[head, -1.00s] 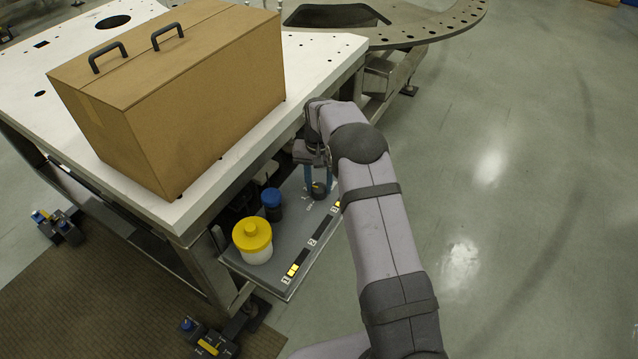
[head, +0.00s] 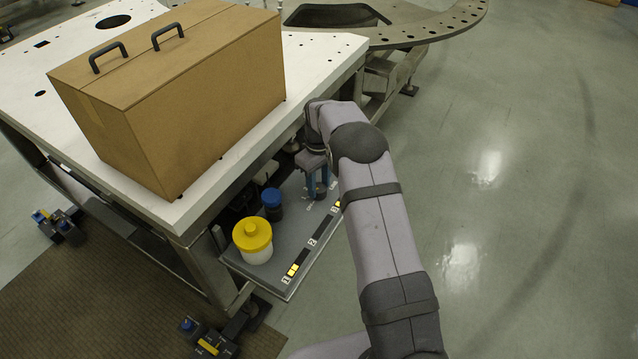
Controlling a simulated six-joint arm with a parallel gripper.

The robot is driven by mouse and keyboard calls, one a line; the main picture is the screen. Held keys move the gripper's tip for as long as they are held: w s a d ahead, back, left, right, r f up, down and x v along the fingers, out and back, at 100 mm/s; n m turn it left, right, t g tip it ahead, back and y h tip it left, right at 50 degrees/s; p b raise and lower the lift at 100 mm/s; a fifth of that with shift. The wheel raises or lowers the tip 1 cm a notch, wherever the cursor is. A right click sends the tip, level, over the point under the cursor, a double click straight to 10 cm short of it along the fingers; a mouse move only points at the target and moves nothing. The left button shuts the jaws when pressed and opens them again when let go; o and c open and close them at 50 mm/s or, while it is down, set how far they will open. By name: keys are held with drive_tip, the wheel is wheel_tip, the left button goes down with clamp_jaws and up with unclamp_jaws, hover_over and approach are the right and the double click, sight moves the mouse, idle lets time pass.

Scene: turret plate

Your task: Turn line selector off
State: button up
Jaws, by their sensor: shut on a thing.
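My gripper (head: 318,183) points down over the far right part of the grey control panel (head: 268,272). Small white markings sit on the panel around the knob, too small to read. I cannot tell which marking the knob points at.
A yellow button on a white base (head: 252,240) and a blue knob (head: 271,203) stand left of my gripper on the panel. A cardboard box (head: 175,100) with two dark handles sits on the white table (head: 225,178) above. Open floor lies to the right.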

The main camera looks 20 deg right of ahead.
sight(319, 187)
drive_tip(key=n, duration=0.4)
drive_tip(key=shift+w+r+n, duration=0.1)
drive_tip(key=shift+n, duration=0.2)
idle(0.5)
drive_tip(key=o, duration=1)
drive_tip(key=shift+o, duration=0.2)
wheel_tip(319, 187, up, 6)
drive_tip(key=shift+r+b, duration=0.15)
drive_tip(key=shift+b, duration=0.6)
drive_tip(key=shift+r, duration=0.5)
